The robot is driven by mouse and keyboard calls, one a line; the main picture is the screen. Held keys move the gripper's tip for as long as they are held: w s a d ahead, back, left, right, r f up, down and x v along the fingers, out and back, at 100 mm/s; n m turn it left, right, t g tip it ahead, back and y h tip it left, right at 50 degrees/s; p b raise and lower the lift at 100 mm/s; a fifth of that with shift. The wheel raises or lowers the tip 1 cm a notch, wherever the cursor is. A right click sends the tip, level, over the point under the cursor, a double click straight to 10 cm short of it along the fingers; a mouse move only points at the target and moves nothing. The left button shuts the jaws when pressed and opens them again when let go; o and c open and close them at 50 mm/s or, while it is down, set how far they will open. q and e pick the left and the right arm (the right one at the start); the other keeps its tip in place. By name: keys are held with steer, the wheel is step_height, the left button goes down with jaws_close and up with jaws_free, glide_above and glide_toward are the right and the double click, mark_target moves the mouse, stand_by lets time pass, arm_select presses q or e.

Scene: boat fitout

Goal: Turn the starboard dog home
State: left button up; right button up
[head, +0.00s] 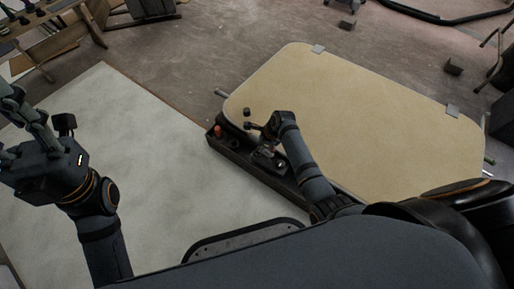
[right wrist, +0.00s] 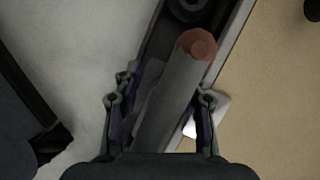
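A grey bar-shaped handle with a reddish end (right wrist: 170,105) lies between the fingers of my right gripper (right wrist: 163,118) in the right wrist view. It looks like a dog lever; whether it is the starboard one I cannot tell. The fingers stand apart, with a gap on either side of the bar. In the head view my right gripper (head: 262,147) is over the dark narrow frame (head: 228,150) beside the cream panel (head: 350,105). A red-orange tip (head: 218,131) shows at the frame's left end. My left gripper (head: 22,130) is raised at the left, empty, its fingers apart.
A large pale board (head: 130,170) lies left of the frame and is clear. A small dark knob (head: 247,112) is near the panel's left corner. Wooden furniture (head: 70,35) stands at the back left.

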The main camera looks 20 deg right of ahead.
jaws_close()
stand_by(0.4)
